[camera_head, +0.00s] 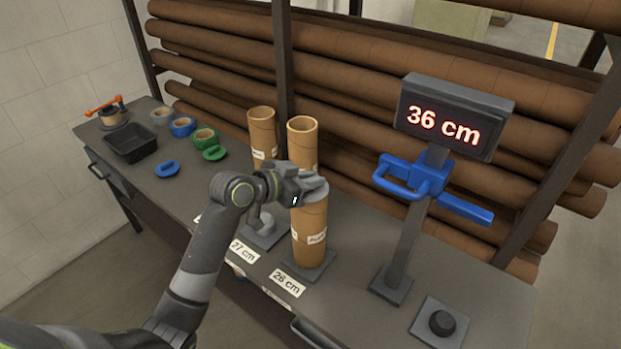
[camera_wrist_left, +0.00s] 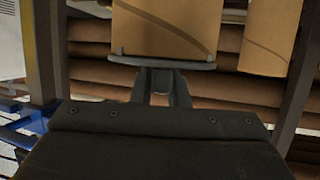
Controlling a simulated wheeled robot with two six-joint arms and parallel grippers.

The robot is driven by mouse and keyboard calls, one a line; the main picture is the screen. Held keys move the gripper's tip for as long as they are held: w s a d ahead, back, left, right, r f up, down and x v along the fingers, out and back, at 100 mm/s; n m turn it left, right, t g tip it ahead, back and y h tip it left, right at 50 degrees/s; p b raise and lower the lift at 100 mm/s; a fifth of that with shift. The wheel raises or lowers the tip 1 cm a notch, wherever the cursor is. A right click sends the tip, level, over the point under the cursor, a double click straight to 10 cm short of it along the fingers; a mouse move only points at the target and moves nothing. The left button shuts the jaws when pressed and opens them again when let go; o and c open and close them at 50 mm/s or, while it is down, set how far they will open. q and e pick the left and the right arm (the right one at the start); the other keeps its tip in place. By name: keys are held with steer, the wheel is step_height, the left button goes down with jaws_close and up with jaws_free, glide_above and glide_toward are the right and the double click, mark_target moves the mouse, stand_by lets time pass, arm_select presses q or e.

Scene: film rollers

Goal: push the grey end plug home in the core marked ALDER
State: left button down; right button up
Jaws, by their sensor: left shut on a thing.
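The core marked ALDER (camera_head: 311,238) stands upright on a dark base plate at the bench's front edge; its label is partly readable. My left gripper (camera_head: 317,186) is shut on the grey end plug (camera_head: 316,198) at the top end of this core. In the left wrist view, the plug's flat rim (camera_wrist_left: 162,62) shows between my left gripper's fingers (camera_wrist_left: 163,75) and the brown core (camera_wrist_left: 166,28). The rim looks against the core's end; how far the plug sits inside is hidden. My right gripper is not in view.
Two more brown cores stand behind, one (camera_head: 302,140) straight behind the gripper, one (camera_head: 262,132) to its left. A display post (camera_head: 455,115) with a blue clamp (camera_head: 428,180) stands right. Blue (camera_head: 166,169) and green (camera_head: 215,153) plugs and a black tray (camera_head: 130,145) lie left.

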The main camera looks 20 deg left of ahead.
arm_select(q)
steer(key=c, duration=0.8)
jaws_free()
steer(key=shift+o, duration=0.2)
steer(key=shift+r, duration=0.1)
steer(key=shift+r+p, duration=3.15)
steer(key=shift+r, duration=0.3)
